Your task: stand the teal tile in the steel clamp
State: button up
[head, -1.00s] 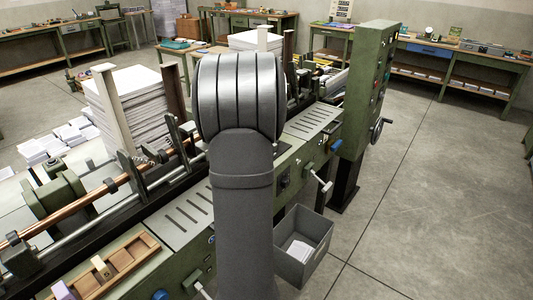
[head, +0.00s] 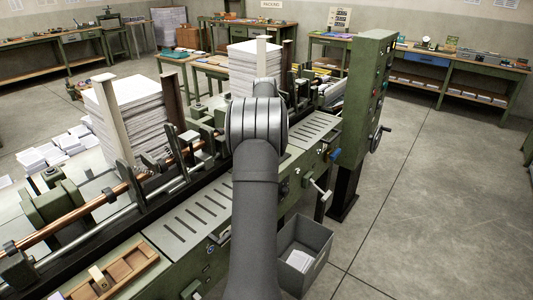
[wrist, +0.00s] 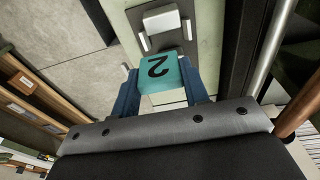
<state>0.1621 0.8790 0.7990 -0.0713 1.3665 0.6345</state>
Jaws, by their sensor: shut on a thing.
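The teal tile (wrist: 158,72), marked with a black 2, is in the wrist view. My gripper (wrist: 163,82) is shut on it, with a blue finger on each side. A pale metal block on a grey plate, which looks like the steel clamp (wrist: 166,22), lies just beyond the tile in that view. The tile appears apart from it, but its height above the plate is hard to judge. In the head view my arm hides the gripper, the tile and the clamp.
The green machine's slotted covers (head: 195,215) run along its near side. A wooden tray (head: 140,262) with a tan block lies at lower left. Paper stacks (head: 125,110) and a copper rod (head: 70,225) stand behind. A grey bin (head: 318,240) sits on the floor.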

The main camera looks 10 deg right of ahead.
jog(key=shift+w+a+f, duration=0.4)
jog(key=shift+a, duration=0.1)
jog(key=shift+f, duration=1.95)
jog(key=shift+f, duration=0.15)
jog(key=o, duration=1)
jog(key=shift+c, duration=0.2)
notch_tip(320, 180, up, 12)
jog(key=s+a, duration=0.1)
